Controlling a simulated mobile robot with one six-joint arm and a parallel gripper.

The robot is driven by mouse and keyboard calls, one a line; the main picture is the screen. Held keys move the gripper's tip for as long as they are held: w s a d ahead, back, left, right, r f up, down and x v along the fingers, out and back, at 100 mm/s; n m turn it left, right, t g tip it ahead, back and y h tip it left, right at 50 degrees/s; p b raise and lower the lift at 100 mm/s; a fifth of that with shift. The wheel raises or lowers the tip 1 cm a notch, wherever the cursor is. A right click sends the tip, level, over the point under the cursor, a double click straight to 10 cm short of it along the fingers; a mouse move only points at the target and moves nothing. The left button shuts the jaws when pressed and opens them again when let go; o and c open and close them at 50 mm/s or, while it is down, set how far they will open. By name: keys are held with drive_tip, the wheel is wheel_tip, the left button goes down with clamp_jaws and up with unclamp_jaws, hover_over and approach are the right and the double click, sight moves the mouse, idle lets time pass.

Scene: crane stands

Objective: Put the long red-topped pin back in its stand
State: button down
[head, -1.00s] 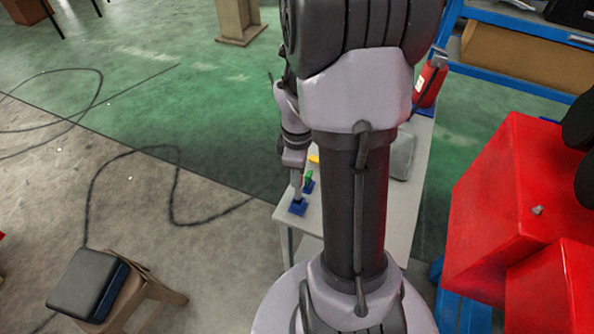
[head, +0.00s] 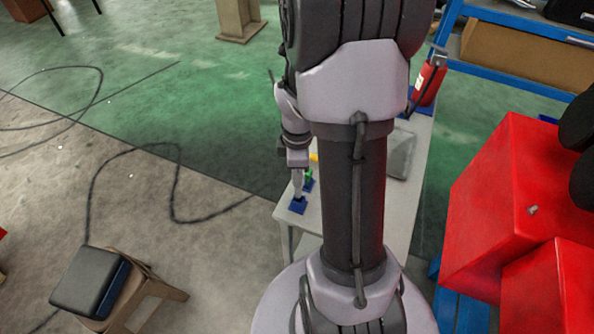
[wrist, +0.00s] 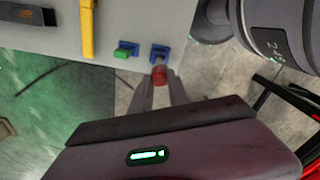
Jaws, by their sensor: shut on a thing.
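The red-topped pin (wrist: 159,74) shows in the wrist view as a round red top between the fingertips of my gripper (wrist: 157,84). My gripper is shut on it. A blue stand (wrist: 160,52) on the white table lies just beyond the red top. In the head view my gripper (head: 297,186) points down right over the blue stand (head: 298,206) near the table's left edge. The pin's lower part is hidden, so I cannot tell whether its tip is in the stand.
A green-topped piece (wrist: 126,49) in another blue stand is close by on the left. A yellow bar (wrist: 87,28) and a dark block (wrist: 28,12) lie farther left. In the head view a red extinguisher (head: 429,80) stands at the table's far end. My arm hides much of the table (head: 402,196).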

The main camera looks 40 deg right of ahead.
drive_tip(key=shift+f+b, duration=2)
drive_tip(key=shift+f, duration=0.55)
drive_tip(key=c, duration=1.2)
unclamp_jaws()
drive_tip(key=shift+r, duration=0.1)
wheel_tip(320, 180, up, 5)
drive_tip(key=p, duration=0.5)
drive_tip(key=shift+r, duration=0.1)
